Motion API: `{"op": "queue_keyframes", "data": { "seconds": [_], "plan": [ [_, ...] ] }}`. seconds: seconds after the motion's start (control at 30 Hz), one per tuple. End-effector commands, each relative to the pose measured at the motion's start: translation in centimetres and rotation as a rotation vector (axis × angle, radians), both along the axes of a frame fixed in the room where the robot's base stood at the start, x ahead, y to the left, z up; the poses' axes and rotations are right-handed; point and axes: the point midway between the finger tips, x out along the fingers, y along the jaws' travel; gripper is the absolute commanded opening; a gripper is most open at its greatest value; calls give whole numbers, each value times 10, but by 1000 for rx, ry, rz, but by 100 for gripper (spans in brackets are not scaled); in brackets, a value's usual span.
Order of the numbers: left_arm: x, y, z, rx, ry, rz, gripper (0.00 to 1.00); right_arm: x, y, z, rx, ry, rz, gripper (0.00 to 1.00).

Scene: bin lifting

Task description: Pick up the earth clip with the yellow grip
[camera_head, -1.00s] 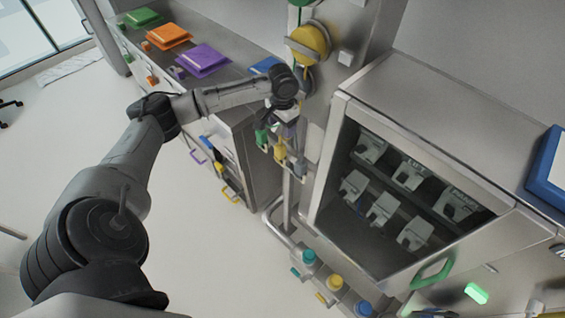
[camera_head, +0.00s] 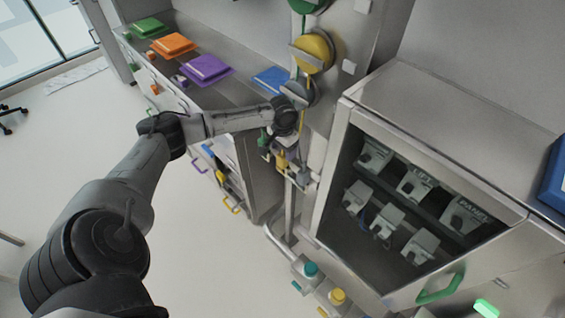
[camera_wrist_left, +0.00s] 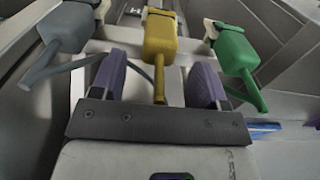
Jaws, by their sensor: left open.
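The earth clip with the yellow grip (camera_wrist_left: 159,45) hangs in the middle of the left wrist view, between a grey-grip clip (camera_wrist_left: 62,42) on the left and a green-grip clip (camera_wrist_left: 235,52) on the right. In the head view the yellow clip (camera_head: 282,160) shows small, just below my left wrist. My left gripper (camera_wrist_left: 160,82) is open; its two purple fingers stand on either side of the yellow grip, with visible gaps. In the head view the left gripper is mostly hidden by its wrist. My right gripper is not in view.
A yellow reel (camera_head: 313,52) is on the post above the clips. A steel cabinet (camera_head: 340,130) with a dark opening holding several labelled boxes stands right. A counter (camera_head: 232,88) with coloured covers is behind left. Teal and yellow-capped items (camera_head: 338,297) sit below.

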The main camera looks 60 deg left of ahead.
Motion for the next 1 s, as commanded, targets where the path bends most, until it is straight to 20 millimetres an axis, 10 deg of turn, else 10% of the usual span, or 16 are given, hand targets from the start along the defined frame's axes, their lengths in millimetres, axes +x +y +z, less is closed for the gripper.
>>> {"op": "queue_keyframes", "data": {
  "seconds": [0.57,1.0],
  "plan": [
    [-2,-1,-43,0,1,0,68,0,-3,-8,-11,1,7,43],
    [-2,-1,-43,0,0,0,26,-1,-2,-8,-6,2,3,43]
  ]
}}
